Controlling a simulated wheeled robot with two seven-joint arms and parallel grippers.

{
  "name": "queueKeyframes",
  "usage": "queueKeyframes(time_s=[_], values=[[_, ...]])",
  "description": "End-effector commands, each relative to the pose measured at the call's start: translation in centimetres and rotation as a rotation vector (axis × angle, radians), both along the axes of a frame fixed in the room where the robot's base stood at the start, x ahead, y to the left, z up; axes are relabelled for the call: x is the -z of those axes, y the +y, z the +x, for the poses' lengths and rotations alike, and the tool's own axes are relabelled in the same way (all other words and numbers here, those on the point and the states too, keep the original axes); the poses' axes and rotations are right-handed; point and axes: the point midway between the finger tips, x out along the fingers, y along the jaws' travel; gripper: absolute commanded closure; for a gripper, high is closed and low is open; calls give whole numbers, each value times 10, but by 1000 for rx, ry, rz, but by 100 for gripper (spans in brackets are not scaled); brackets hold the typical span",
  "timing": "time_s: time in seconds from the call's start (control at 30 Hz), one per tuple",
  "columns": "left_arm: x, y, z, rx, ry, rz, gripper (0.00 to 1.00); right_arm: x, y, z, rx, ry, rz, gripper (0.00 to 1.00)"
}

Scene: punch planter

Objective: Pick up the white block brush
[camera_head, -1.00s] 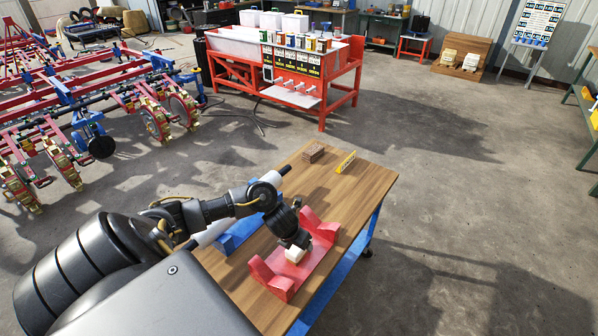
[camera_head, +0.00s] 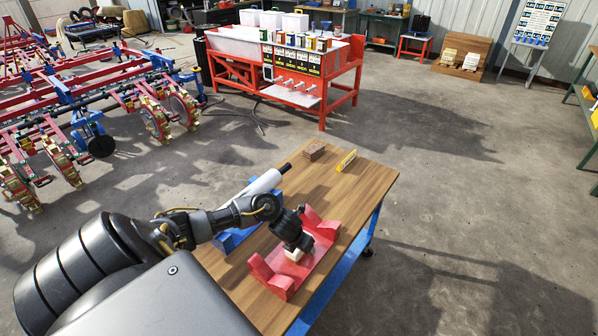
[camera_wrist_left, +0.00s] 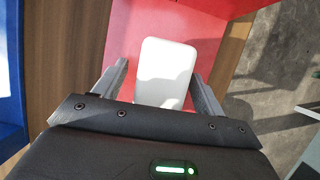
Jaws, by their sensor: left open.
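The white block brush (camera_wrist_left: 165,72) lies on the red holder (camera_head: 262,272) on the wooden table. In the head view the white block brush (camera_head: 294,255) is partly hidden under my left gripper (camera_head: 300,248). In the left wrist view my left gripper (camera_wrist_left: 162,85) is open, with one finger on each side of the white block and a visible gap at both sides. My right gripper is in neither view.
A blue holder (camera_head: 226,242) with a white and black roller (camera_head: 266,182) lies left of the red one. A brown block (camera_head: 314,151) and a yellow piece (camera_head: 346,160) lie at the table's far end. Open floor surrounds the table's right side.

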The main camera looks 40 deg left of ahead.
Motion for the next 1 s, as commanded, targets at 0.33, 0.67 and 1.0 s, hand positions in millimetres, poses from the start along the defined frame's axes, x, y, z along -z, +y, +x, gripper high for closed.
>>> queueKeyframes(time_s=[0.33,0.67,1.0], values=[[3,0,0,0,-1,0,29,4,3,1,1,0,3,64],[3,0,0,0,0,0,51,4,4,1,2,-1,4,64],[3,0,0,-1,-1,0,80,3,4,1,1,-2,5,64]])
